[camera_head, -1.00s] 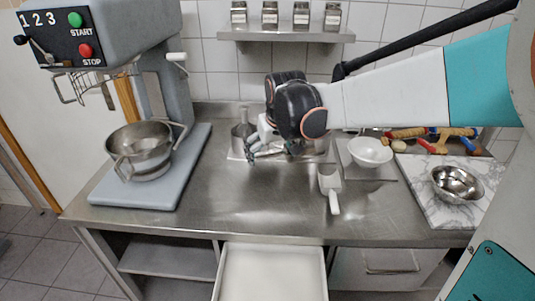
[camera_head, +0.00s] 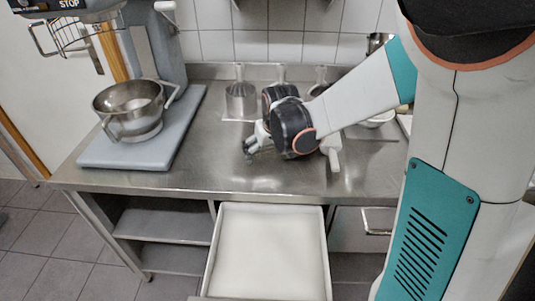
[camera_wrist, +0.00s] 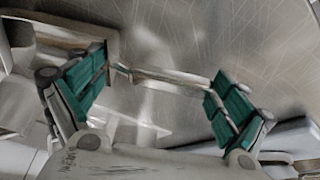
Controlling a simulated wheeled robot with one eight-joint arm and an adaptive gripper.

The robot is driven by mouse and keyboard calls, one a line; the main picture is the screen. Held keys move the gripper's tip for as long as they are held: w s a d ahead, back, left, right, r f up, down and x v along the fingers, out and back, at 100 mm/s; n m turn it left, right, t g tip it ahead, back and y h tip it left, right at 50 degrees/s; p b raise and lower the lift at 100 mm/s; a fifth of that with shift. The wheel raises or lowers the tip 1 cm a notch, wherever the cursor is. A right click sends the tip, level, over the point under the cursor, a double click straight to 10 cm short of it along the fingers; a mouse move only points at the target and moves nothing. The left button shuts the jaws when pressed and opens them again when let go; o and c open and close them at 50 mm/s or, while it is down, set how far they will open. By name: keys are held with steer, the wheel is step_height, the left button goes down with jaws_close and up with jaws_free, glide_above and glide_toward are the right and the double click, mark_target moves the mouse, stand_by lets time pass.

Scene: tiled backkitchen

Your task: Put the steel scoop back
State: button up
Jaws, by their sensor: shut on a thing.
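My gripper (camera_head: 252,147) is low over the steel worktop, left of the white scoop, and points to the left. In the wrist view my gripper (camera_wrist: 165,82) has its teal-padded fingers wide apart, with a shiny steel piece between them. I take this piece to be the steel scoop (camera_wrist: 172,76), though its outline blends with the worktop's reflections. In the head view my wrist hides most of it. Three steel vessels with upright handles stand along the back wall, the left one (camera_head: 241,97) clearest.
A pulled-out white drawer (camera_head: 268,250), empty, is below the front edge. A mixer with a steel bowl (camera_head: 130,108) stands at left. A white scoop (camera_head: 333,158) and a white bowl (camera_head: 380,118) are partly behind my arm. The worktop's front left is clear.

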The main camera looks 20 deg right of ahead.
steer(key=shift+f, duration=0.2)
steer(key=o, duration=1.2)
steer(key=p+v, duration=0.5)
steer(key=v, duration=0.7)
steer(key=shift+s+a+r+t, duration=0.45)
steer(key=shift+s+r, duration=0.45)
steer(key=shift+s, duration=2.3)
steer(key=shift+s+a+r+t, duration=0.35)
steer(key=shift+s+r, duration=0.5)
steer(key=shift+s, duration=2.35)
steer(key=shift+s+a+r+t, duration=0.45)
steer(key=shift+s+r, duration=0.45)
steer(key=shift+s, duration=2.3)
steer(key=shift+d, duration=0.1)
